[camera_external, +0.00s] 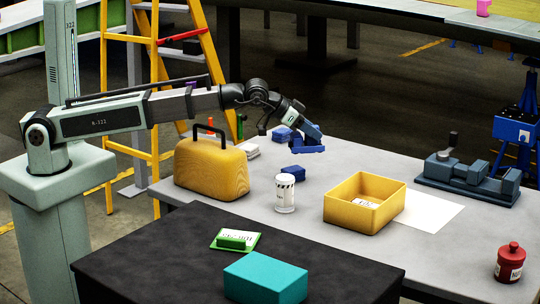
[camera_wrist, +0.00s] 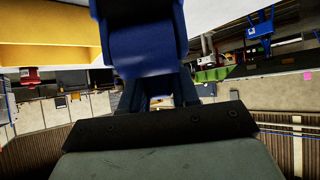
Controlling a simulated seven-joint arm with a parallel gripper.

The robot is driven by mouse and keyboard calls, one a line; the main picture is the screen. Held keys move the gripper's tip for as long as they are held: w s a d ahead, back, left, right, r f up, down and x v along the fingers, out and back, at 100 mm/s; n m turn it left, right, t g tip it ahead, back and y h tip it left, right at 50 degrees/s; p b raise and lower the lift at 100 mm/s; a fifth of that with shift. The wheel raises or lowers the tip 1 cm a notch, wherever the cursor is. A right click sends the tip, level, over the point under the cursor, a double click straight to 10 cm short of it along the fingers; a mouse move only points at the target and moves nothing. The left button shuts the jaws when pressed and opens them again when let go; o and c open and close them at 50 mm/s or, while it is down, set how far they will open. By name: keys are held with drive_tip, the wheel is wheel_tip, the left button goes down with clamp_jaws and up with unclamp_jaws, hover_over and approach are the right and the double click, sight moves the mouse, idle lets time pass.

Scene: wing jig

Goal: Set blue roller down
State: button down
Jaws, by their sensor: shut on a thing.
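My gripper (camera_external: 307,139) is above the light grey table, near its back edge, right of the yellow toolbox. It is shut on the blue roller (camera_wrist: 143,40), which fills the top middle of the wrist view. The roller is held clear of the table, and it hides the fingertips in the wrist view. In the external view the roller and the fingers merge, so its ends are hard to make out.
The yellow toolbox (camera_external: 210,168), white jar (camera_external: 285,195), open yellow bin (camera_external: 365,213) and vise (camera_external: 468,178) stand around. Bare table (camera_external: 370,160) shows between the gripper and vise.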

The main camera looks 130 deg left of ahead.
drive_tip(key=s+a+f, duration=0.1)
drive_tip(key=s+a, duration=0.1)
drive_tip(key=a, duration=0.6)
drive_tip(key=s+a+f, duration=0.1)
drive_tip(key=s+a, duration=0.1)
drive_tip(key=a, duration=0.5)
drive_tip(key=w+a+r+m+t+h, duration=0.1)
drive_tip(key=w+m+t+h, duration=0.1)
drive_tip(key=w, duration=0.5)
drive_tip(key=m+h, duration=0.1)
drive_tip(key=m, duration=0.1)
drive_tip(key=shift+r+m, duration=0.3)
drive_tip(key=shift+w+f, duration=0.1)
drive_tip(key=shift+f, duration=4.85)
drive_tip(key=shift+f, duration=0.1)
drive_tip(key=c, duration=0.8)
unclamp_jaws()
drive_tip(key=shift+c, duration=0.2)
